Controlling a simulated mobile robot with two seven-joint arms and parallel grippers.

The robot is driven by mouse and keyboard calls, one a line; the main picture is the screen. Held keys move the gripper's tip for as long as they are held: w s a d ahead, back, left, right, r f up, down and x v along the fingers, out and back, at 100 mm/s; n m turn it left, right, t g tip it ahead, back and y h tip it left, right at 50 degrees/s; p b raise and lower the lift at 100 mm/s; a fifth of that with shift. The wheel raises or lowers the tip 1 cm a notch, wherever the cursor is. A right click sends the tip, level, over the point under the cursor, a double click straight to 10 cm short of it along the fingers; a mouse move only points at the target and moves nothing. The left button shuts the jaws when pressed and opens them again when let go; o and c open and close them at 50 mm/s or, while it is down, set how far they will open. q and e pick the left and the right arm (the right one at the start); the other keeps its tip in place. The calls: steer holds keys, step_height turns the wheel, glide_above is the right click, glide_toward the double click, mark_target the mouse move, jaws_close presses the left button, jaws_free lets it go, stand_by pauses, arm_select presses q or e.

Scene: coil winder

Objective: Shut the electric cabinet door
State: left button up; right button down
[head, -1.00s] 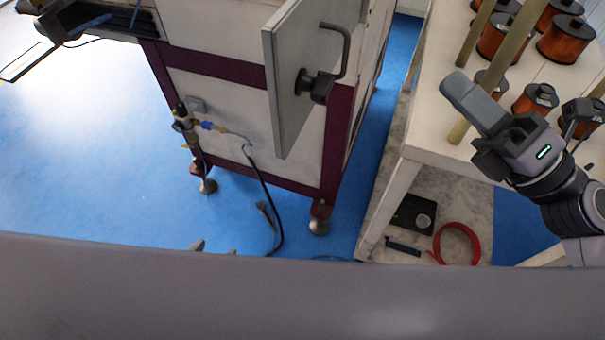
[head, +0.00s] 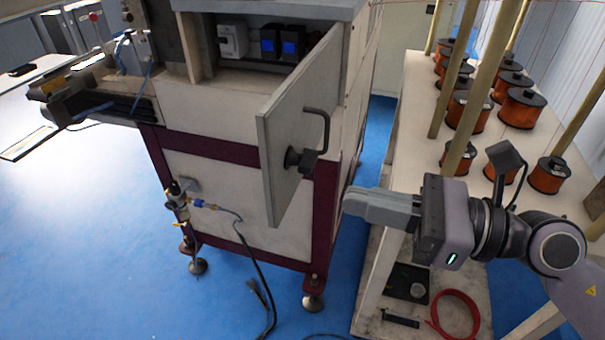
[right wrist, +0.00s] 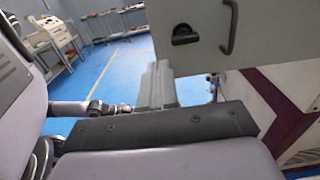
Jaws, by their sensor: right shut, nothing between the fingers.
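The electric cabinet door (head: 278,155) is a grey panel standing open, swung out from the cabinet (head: 225,85). It has a dark bent handle (head: 322,135) on its right-hand face. The door also shows at the top of the right wrist view (right wrist: 205,60), with a handle (right wrist: 229,28) and a dark latch. My right gripper (head: 348,203) is shut and empty, to the right of the door and lower than the handle; in the head view a gap separates them. Its fingers (right wrist: 157,85) show below the door's edge in the right wrist view. An arm part at left there may be my left arm; its jaws are unclear.
A table (head: 412,125) with copper spools (head: 522,108) and upright posts stands at right, close to my right arm. A valve with hoses (head: 180,195) is on the cabinet's front. Blue floor (head: 90,250) is clear at left.

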mark_target(277, 184)
steer(key=p+x, duration=0.2)
steer(key=x, duration=0.4)
steer(key=shift+w+a+r, duration=0.1)
steer(key=shift+a+r, duration=0.05)
steer(key=shift+a, duration=0.1)
steer(key=shift+w+a, duration=0.2)
steer(key=shift+a, duration=0.5)
steer(key=shift+a, duration=0.1)
